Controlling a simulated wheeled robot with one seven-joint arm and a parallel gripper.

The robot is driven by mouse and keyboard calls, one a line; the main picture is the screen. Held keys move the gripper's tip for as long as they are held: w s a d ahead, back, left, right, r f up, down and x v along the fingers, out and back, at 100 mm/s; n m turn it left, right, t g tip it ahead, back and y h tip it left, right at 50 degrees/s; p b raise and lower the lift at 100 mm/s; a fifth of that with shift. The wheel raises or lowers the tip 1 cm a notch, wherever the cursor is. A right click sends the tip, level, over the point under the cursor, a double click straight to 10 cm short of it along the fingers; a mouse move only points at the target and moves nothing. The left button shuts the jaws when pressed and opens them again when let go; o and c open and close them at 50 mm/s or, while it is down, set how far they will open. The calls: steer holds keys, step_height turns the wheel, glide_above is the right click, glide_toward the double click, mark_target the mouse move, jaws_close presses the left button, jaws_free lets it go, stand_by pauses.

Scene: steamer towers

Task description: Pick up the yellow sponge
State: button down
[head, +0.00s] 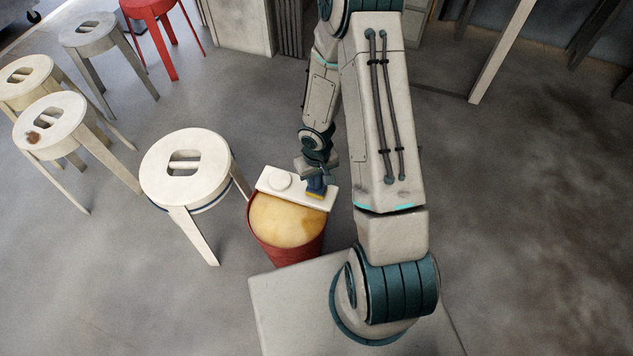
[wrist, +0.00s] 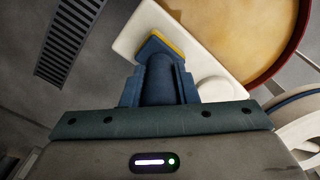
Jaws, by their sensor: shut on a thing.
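The yellow sponge (head: 315,194) shows as a thin yellow layer under a dark blue upper part, at the right end of a white board (head: 262,184). In the wrist view the sponge (wrist: 173,45) is a yellow strip along the edge of the blue part. My gripper (head: 317,174) is above it and shut on its blue part. In the wrist view my gripper (wrist: 160,82) covers much of the blue part. I cannot tell whether the sponge still touches the board.
The board lies across a red bucket (head: 287,250) with a yellowish top and has a round white disc (head: 280,179). A white stool (head: 185,150) stands close on the left. Several more stools, including a red stool (head: 150,8), stand farther back. Open floor lies in front.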

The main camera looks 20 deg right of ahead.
steer(key=shift+r, duration=0.45)
steer(key=r, duration=0.1)
steer(key=r+p, duration=0.1)
steer(key=r, duration=0.2)
steer(key=shift+s+a, duration=0.25)
steer(key=shift+s, duration=0.05)
steer(key=s+a+r, duration=0.6)
steer(key=s, duration=0.2)
steer(key=shift+s+a, duration=0.25)
steer(key=shift+s, duration=0.1)
steer(key=c, duration=1.7)
jaws_free()
steer(key=c, duration=0.4)
jaws_close()
